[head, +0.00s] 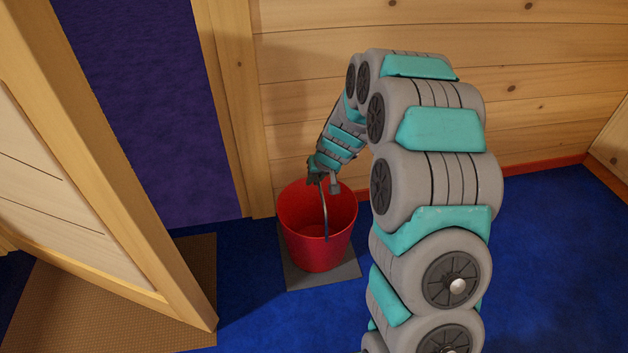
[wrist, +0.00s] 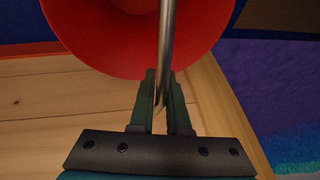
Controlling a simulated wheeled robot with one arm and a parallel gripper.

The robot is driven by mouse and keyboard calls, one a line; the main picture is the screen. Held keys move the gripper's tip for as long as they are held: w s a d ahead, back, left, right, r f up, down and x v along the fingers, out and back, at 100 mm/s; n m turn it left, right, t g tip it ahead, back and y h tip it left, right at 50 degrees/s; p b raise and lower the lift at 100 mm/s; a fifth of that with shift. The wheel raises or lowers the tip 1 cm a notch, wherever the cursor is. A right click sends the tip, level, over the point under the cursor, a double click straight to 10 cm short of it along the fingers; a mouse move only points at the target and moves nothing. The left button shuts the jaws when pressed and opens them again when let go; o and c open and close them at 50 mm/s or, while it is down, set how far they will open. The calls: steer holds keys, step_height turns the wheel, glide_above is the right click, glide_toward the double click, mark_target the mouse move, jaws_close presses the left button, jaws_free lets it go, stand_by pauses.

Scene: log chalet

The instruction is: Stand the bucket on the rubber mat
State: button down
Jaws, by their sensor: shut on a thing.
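The red bucket (head: 318,243) is upright over the dark grey rubber mat (head: 292,281) in the head view, near the log wall. Whether its base touches the mat or hangs just above it, I cannot tell. The mat shows around the bucket's lower edge. My gripper (head: 325,178) is above the bucket's back rim, shut on its raised metal handle. In the wrist view, the two fingers of my gripper (wrist: 161,103) close around the handle (wrist: 166,45), with the red bucket (wrist: 105,40) beyond them.
A wooden door (head: 105,190) stands open at the left, with a brown doormat (head: 75,310) beneath it. The doorway post (head: 235,110) and plank wall (head: 290,100) are close behind the bucket. Blue carpet (head: 560,260) is clear at the right.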

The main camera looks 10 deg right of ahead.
steer(key=shift+f, duration=0.15)
steer(key=c, duration=0.9)
jaws_free()
steer(key=v, duration=1.2)
steer(key=shift+r+p, duration=0.25)
steer(key=shift+p, duration=0.2)
